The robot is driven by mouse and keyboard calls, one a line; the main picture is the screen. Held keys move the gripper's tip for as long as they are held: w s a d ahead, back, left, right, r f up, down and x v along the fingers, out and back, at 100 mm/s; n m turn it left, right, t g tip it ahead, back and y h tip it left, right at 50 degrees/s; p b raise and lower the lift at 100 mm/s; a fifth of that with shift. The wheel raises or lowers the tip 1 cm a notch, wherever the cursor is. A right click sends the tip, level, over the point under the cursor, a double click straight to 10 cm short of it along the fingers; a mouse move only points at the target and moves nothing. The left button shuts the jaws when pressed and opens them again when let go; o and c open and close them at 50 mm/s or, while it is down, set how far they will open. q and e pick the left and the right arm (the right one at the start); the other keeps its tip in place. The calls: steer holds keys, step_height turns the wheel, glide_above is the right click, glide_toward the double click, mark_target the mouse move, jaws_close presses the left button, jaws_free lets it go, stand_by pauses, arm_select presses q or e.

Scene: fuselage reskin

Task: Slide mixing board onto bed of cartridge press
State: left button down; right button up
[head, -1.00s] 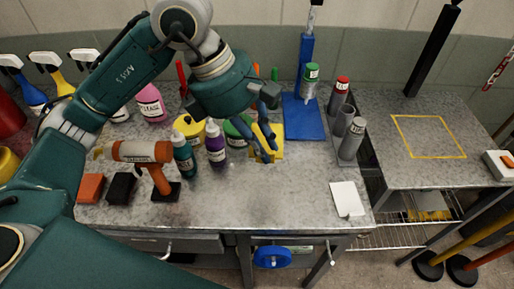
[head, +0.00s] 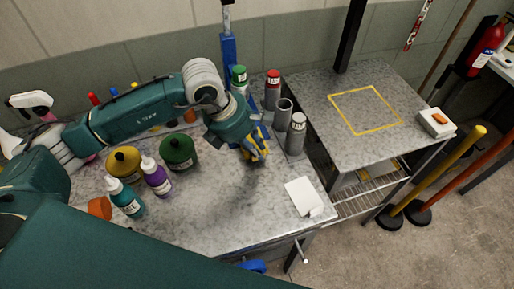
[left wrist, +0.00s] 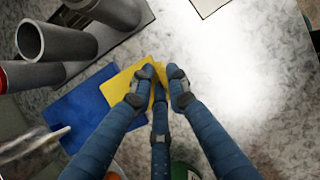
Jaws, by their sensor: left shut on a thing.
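The yellow mixing board (head: 263,142) is at the fingertips of my left gripper (head: 256,156), low over the bench. In the left wrist view my left gripper (left wrist: 163,76) is shut on the board (left wrist: 122,84). There the board overlaps the edge of the flat blue press bed (left wrist: 72,112); I cannot tell whether they touch. In the head view the blue column of the cartridge press (head: 229,60) stands behind my arm, and my gripper hides most of the bed. My right gripper is not in view.
Grey metal tubes (head: 297,134) and a red-capped canister (head: 272,90) stand close right of the gripper. Purple (head: 155,177) and teal (head: 125,200) bottles and a green tub (head: 178,152) are left. The front bench is clear.

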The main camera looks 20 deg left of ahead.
mark_target(253, 142)
arm_select(q)
steer(key=shift+w+a+f+b, duration=0.15)
steer(key=shift+w+a+f, duration=0.25)
steer(key=shift+w, duration=0.15)
steer(key=shift+w+a+f+b, duration=0.15)
steer(key=shift+w+a+f, duration=0.2)
steer(key=shift+w, duration=0.2)
steer(key=shift+w+a+b, duration=0.35)
steer(key=shift+w+b, duration=0.05)
steer(key=shift+w, duration=0.15)
steer(key=shift+w+a+b, duration=0.35)
steer(key=shift+w, duration=0.2)
steer(key=shift+w+a+f+b, duration=0.1)
steer(key=shift+w+a+b, duration=0.6)
steer(key=shift+w, duration=0.4)
steer(key=shift+w+a, duration=0.55)
steer(key=shift+w, duration=0.1)
steer(key=shift+f+b, duration=0.3)
steer(key=shift+b, duration=0.3)
steer(key=c, duration=1.6)
jaws_free()
